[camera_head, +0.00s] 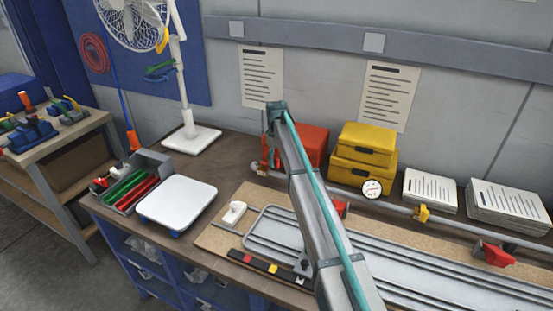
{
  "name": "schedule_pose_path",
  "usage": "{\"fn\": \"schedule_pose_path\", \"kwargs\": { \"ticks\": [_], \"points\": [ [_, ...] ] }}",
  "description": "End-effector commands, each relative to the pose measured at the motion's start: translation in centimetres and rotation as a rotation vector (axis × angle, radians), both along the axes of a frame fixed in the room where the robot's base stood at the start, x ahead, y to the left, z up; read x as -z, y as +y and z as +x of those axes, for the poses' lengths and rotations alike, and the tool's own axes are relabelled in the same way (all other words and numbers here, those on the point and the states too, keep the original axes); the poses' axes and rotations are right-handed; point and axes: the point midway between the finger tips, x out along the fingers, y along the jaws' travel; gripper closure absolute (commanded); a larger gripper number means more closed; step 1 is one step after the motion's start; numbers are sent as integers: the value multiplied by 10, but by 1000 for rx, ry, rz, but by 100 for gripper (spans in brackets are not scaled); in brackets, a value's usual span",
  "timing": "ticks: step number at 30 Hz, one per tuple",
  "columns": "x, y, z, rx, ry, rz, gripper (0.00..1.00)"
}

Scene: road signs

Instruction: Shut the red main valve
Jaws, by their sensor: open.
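A grey pipe (457,229) runs along the back of the workbench and carries several coloured fittings. One red valve part (495,254) is at its right. An orange-red fitting (265,153) stands at the pipe's left end, close to my arm. I cannot tell which is the main valve, nor read any handle's position for certain. My grey and teal arm rises from the bottom centre toward the back wall. My gripper's fingers do not show.
A yellow fitting (422,213) and a round gauge (372,189) are on the pipe. Yellow cases (364,150), a red box (313,142) and paper stacks (508,207) stand behind. A white scale (177,202), a tool tray (133,182) and a fan (187,130) are left.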

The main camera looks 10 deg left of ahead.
Motion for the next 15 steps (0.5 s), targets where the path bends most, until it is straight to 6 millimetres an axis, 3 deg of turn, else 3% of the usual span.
{"fn": "schedule_pose_path", "kwargs": {
  "ticks": [11,15],
  "points": [
    [7,0,0,0,0,0,50],
    [6,0,0,0,0,0,72]
  ]
}}
